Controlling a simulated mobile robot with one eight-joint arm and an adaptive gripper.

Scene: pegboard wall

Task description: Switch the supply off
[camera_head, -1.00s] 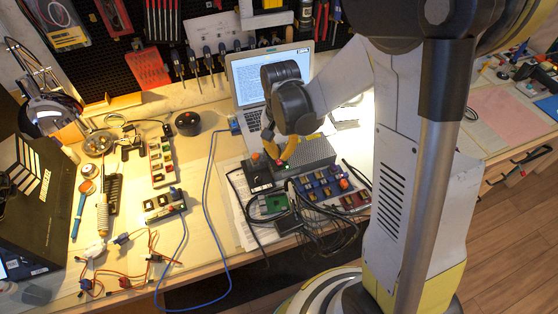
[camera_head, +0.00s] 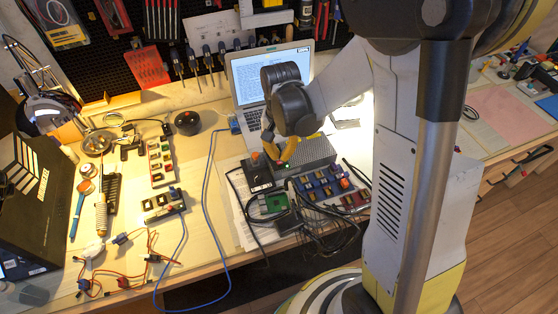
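A grey box with a perforated top (camera_head: 312,152), which looks like the supply, sits on the workbench in front of the laptop. A small green light (camera_head: 286,163) shows at its near left end. My gripper (camera_head: 277,155), with yellow-orange fingers, points down at that end of the box. The fingertips are very small here, so I cannot tell whether they touch it or how far apart they are. Any switch on the box is too small or hidden to make out. A black unit (camera_head: 257,174) stands just left of the box.
Power strips (camera_head: 322,185), a green circuit board (camera_head: 274,203) and tangled black cables (camera_head: 330,232) lie in front of the box. An open laptop (camera_head: 262,80) stands behind it. A blue cable (camera_head: 206,190) runs across the bench's left part.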

